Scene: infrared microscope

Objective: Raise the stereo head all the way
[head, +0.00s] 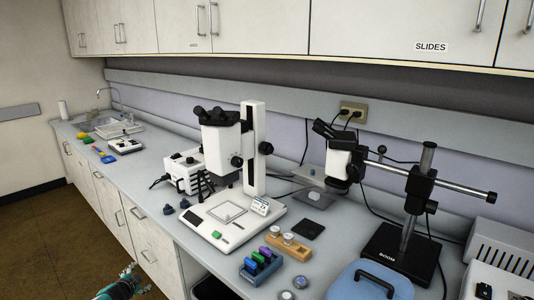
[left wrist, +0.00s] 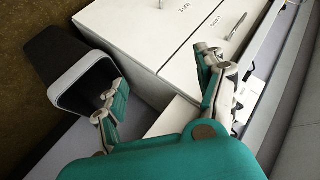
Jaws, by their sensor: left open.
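A stereo microscope with a white head and black eyepieces (head: 220,125) is carried on a tall white column (head: 254,150) above a white base. A second stereo head (head: 340,155) hangs from a boom stand (head: 408,200) at the right. I cannot tell which head is meant. My left gripper (head: 137,278) is low in front of the drawers, away from both microscopes. In the left wrist view it is open and empty (left wrist: 160,88). My right gripper is not in view.
A blue case with a black handle (head: 372,283), a blue rack of coloured items (head: 261,265) and a wooden block (head: 288,246) stand in front of the microscopes. A dark bin (left wrist: 78,72) shows beside drawers in the left wrist view. Overhead cabinets (head: 240,25) span the wall.

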